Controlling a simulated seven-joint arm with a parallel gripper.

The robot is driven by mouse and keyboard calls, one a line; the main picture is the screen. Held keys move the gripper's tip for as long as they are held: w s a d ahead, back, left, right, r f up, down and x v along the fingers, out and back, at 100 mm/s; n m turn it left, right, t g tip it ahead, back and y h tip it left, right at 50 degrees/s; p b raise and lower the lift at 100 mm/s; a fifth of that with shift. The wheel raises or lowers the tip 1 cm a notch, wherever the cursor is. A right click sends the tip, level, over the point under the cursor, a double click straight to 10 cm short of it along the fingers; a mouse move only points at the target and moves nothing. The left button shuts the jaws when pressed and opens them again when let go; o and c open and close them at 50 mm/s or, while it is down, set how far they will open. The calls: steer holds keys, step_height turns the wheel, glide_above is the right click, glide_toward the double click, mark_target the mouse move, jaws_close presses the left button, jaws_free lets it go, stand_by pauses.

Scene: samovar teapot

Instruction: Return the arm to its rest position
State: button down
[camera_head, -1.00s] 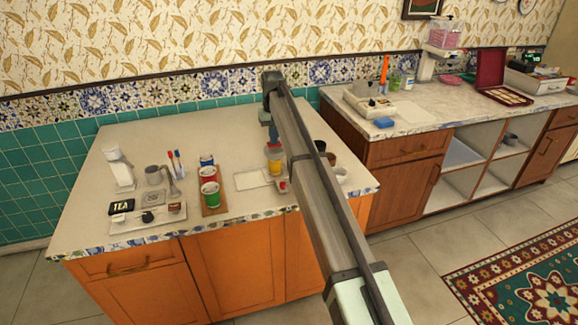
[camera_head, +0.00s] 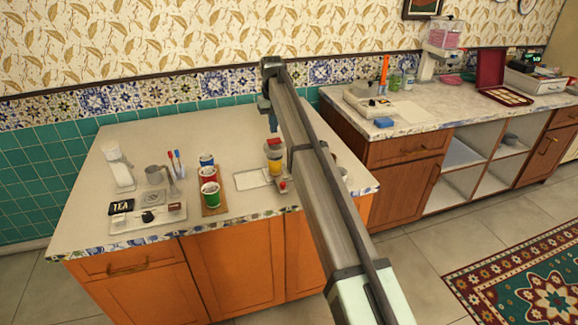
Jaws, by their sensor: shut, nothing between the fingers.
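My arm reaches up across the middle of the view, bends at the top, and hangs down behind its own long link. My gripper (camera_head: 273,127) is small and dark blue at the lower end, just above a samovar-like vessel (camera_head: 274,160) with a red top and a yellowish body. The fingers are shut and hold nothing; a narrow gap seems to lie between them and the red top. The vessel stands upright on the counter (camera_head: 130,228), beside a pale flat sheet (camera_head: 252,179). My arm hides part of the counter to its right.
Red and green cups (camera_head: 209,188) stand on a brown board. A tray (camera_head: 150,218) with a TEA box (camera_head: 121,206), a metal jug (camera_head: 155,175) and a white dispenser (camera_head: 119,167) are at left. A second counter (camera_head: 460,110) stands at right.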

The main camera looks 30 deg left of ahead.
steer(key=shift+r, duration=0.25)
steer(key=s+d+f+m+g, duration=0.1)
steer(key=s+d+f+m, duration=0.1)
steer(key=s+d+f, duration=0.5)
steer(key=s+d+f+m+g, duration=0.1)
steer(key=s+d+f+m, duration=0.1)
steer(key=s+d+f, duration=0.55)
steer(key=s+d+f+m+g, duration=0.1)
steer(key=s+d+f, duration=0.2)
steer(key=d+f, duration=1.2)
steer(key=s+d+f+m+g, duration=0.1)
steer(key=s+d+f+m, duration=0.15)
steer(key=d+f, duration=1.25)
steer(key=s+d+f+g, duration=0.1)
steer(key=s+d+f, duration=1.05)
steer(key=s, duration=0.25)
steer(key=s+d+f, duration=0.1)
steer(key=s+d, duration=0.2)
steer(key=s, duration=0.3)
steer(key=s+d+f+m+g, duration=0.1)
steer(key=s+d, duration=0.2)
steer(key=s, duration=0.3)
steer(key=s+d+f, duration=0.1)
steer(key=s+d, duration=0.2)
steer(key=s, duration=0.4)
steer(key=shift+d+f+g, duration=0.25)
steer(key=shift+d+g, duration=0.1)
steer(key=shift+g, duration=0.05)
